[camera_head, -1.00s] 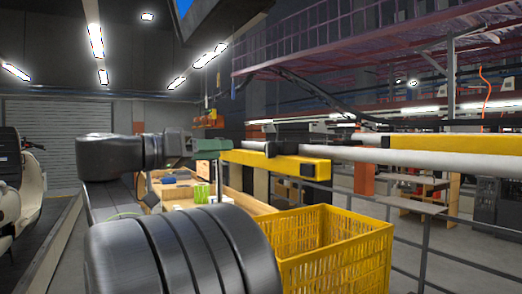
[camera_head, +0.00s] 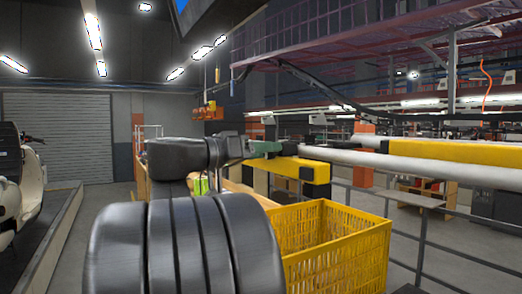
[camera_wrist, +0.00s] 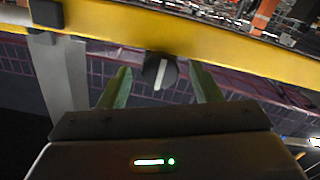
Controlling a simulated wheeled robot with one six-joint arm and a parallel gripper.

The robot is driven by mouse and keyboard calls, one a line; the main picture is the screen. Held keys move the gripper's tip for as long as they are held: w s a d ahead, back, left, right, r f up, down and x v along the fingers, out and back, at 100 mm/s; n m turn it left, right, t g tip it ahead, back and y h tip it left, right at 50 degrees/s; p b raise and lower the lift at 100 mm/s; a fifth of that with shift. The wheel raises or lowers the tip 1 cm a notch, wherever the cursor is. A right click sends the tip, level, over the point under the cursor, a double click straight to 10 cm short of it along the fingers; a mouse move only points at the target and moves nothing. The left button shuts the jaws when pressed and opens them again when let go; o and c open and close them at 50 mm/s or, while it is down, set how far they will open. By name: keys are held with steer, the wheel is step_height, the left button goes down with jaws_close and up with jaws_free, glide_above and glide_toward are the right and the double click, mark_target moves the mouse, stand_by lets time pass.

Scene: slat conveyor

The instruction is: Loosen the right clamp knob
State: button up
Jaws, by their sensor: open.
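A round black knob (camera_wrist: 151,74) with a pale bar across its face shows in the wrist view, at the lower edge of a yellow beam (camera_wrist: 200,38). My gripper (camera_wrist: 160,68) is open, with one green finger on each side of the knob and a visible gap on both sides. I cannot tell how deep the fingertips reach around it. In the head view my gripper (camera_head: 265,148) is at the left end of the yellow beam (camera_head: 286,165), where the knob cannot be made out.
A yellow crate (camera_head: 345,262) stands below the beam. A long pale rail (camera_head: 420,170) runs off to the right, with another yellow bar (camera_head: 455,152) beside it. A black block (camera_wrist: 46,12) sits on the beam at upper left in the wrist view.

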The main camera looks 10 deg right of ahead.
steer(key=c, duration=1)
steer(key=shift+n, duration=0.3)
steer(key=shift+n+p, duration=2.25)
steer(key=shift+n, duration=6.35)
steer(key=shift+f, duration=0.1)
steer(key=o, duration=1)
